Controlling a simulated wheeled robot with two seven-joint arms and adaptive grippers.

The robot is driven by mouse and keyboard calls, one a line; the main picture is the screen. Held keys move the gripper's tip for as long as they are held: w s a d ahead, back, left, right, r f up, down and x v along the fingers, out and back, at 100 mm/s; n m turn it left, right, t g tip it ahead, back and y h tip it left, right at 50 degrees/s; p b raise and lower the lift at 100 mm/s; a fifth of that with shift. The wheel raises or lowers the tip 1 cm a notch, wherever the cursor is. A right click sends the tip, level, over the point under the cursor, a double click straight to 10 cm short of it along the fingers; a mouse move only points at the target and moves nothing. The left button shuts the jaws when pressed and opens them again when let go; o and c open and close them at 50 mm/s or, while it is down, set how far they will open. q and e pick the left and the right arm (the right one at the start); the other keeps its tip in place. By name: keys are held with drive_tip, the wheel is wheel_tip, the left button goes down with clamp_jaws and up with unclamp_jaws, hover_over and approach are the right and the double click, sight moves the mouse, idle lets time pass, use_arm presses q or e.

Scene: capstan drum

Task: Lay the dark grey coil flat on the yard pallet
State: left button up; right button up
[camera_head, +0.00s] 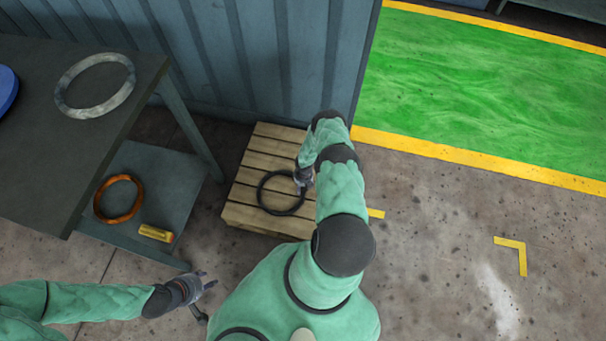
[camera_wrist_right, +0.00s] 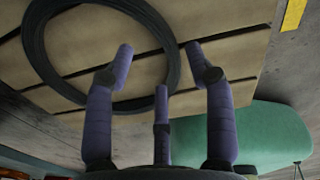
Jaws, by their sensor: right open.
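The dark grey coil (camera_head: 261,203) lies flat on the slats of the wooden yard pallet (camera_head: 238,198), within its edges. In the right wrist view the coil (camera_wrist_right: 36,58) also appears level over the pallet boards (camera_wrist_right: 225,60). My right gripper (camera_head: 302,182) is at the coil's right side. In the right wrist view its fingers (camera_wrist_right: 160,62) are spread, with the coil's rim passing between them and not clamped. Whether a finger touches the coil I cannot tell. My left gripper (camera_head: 203,290) is low at the left, fingers apart and empty, away from the pallet.
A dark table (camera_head: 60,170) at left holds a light grey ring (camera_head: 70,108) and part of a blue object (camera_head: 6,88). Its lower shelf (camera_head: 170,190) holds an orange coil (camera_head: 103,210) and a yellow block (camera_head: 155,233). A corrugated wall (camera_head: 270,60) stands behind the pallet. Floor at right is clear.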

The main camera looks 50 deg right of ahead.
drive_tip(key=shift+r, duration=2.95)
